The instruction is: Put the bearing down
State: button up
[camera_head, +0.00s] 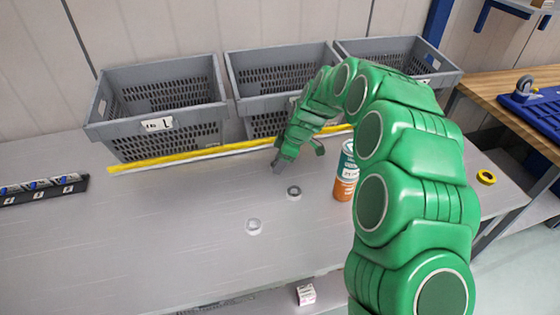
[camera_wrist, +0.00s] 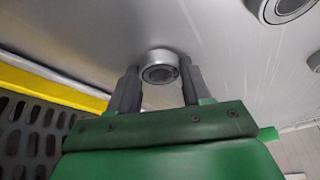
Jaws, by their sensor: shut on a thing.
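My gripper (camera_head: 279,166) points down over the grey table, just in front of the yellow strip. In the wrist view its two dark fingers (camera_wrist: 159,70) are shut on a silver ring-shaped bearing (camera_wrist: 159,60) with a dark centre, one finger on each side. I cannot tell whether this bearing touches the table. In the head view I cannot make it out at the fingers. A ring with a dark rim (camera_head: 294,193) lies close to the gripper, and a paler silver ring (camera_head: 254,227) lies nearer the front. Another ring (camera_wrist: 285,8) shows at the wrist view's top right.
Three grey bins stand along the back: left (camera_head: 150,102), middle (camera_head: 280,85) and right (camera_head: 405,65). A yellow strip (camera_head: 215,153) runs before them. An orange and teal can (camera_head: 346,175) stands right of the gripper. A black rack (camera_head: 42,190) sits at far left. The left-centre table is clear.

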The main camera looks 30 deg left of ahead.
jog(key=shift+f, duration=0.1)
jog(key=o, duration=1.1)
jog(key=v, duration=1.2)
